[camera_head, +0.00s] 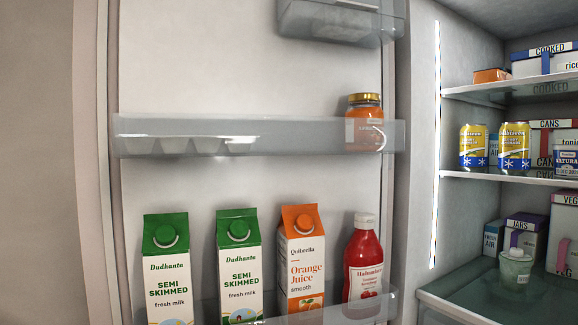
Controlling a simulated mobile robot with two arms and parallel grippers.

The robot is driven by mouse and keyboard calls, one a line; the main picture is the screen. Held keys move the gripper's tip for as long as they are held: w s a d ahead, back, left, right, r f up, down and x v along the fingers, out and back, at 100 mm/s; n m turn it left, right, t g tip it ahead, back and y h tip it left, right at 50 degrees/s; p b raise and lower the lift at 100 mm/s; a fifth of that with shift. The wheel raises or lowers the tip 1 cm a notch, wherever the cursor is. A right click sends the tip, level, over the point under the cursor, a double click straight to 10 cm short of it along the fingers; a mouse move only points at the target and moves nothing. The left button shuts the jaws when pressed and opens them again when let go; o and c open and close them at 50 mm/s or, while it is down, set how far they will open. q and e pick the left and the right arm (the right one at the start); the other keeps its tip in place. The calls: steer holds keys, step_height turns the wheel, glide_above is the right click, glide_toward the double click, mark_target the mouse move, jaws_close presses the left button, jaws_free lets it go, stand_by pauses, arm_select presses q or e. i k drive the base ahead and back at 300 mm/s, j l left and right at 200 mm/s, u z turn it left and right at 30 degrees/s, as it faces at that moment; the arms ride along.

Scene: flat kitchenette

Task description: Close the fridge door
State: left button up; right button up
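The fridge door (255,75) stands open and fills the left and middle of the head view, with its inner side facing me. Its middle shelf (290,137) holds a jar (364,112) and what looks like an egg tray. Its lower shelf holds two milk cartons (167,275), an orange juice carton (301,262) and a red bottle (363,262). The open fridge interior (465,95) shows at the right. Neither of my grippers is in view.
Inside the fridge, shelves hold two yellow cans (473,147), several boxes and a small pale cup (515,268). A bright light strip (436,140) runs down the fridge wall. A plain beige surface (35,160) lies left of the door.

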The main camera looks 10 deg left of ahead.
mark_target(200, 107)
steer(key=i+j+z, duration=0.15)
steer(key=j+z, duration=0.25)
steer(key=j, duration=0.2)
steer(key=j+z, duration=0.35)
steer(key=j, duration=0.3)
steer(key=j+z, duration=0.4)
steer(key=j, duration=0.25)
steer(key=j+z, duration=0.35)
steer(key=j, duration=0.3)
steer(key=j+z, duration=0.35)
steer(key=j, duration=0.25)
steer(key=j+z, duration=0.4)
steer(key=j, duration=0.25)
steer(key=k+j+z, duration=0.1)
steer(key=j+z, duration=0.25)
steer(key=j, duration=0.25)
